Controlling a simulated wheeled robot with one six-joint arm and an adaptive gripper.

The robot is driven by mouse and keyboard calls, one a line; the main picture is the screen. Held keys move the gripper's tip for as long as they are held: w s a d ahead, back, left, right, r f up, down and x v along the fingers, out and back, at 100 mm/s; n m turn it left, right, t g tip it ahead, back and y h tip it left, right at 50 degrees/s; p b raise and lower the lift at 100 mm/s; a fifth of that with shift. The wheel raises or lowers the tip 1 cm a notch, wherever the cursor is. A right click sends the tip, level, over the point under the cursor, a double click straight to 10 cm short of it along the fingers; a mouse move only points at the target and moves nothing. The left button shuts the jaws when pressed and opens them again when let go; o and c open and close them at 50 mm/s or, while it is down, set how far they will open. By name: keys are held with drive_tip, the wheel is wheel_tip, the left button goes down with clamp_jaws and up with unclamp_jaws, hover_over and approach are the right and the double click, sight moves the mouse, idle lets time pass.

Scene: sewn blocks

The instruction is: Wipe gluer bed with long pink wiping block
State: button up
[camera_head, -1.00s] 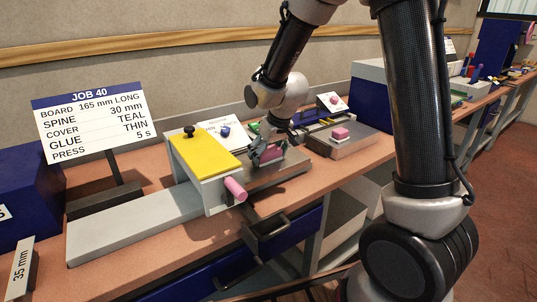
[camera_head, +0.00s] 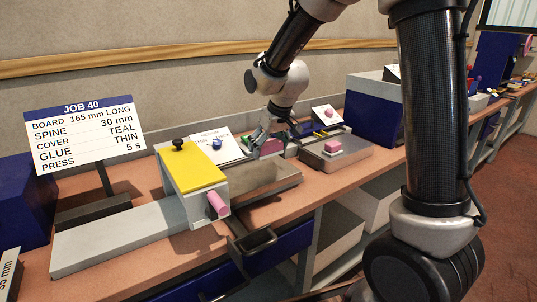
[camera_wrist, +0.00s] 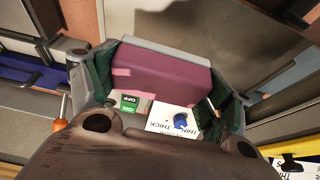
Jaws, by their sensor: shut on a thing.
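My gripper (camera_head: 262,138) is shut on the long pink block (camera_head: 271,147), toward the back of the gluer bed's right part. In the wrist view the block (camera_wrist: 160,80) lies across between the two fingers, with a grey strip along its upper edge. The gluer has a yellow top (camera_head: 192,168), a black knob and a pink roller end (camera_head: 217,204). Its flat grey bed (camera_head: 283,184) extends right of the yellow housing, and a pale grey slab (camera_head: 120,237) extends left. I cannot tell whether the block touches the bed.
A THIN/THICK card with a blue knob (camera_wrist: 181,121) and a green ON/OFF switch (camera_wrist: 129,104) sit close to the gripper. Right of the bed stands a grey station with a pink block (camera_head: 333,145). The job sign (camera_head: 85,130) stands at left.

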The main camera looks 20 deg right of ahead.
drive_tip(key=shift+r, duration=1.2)
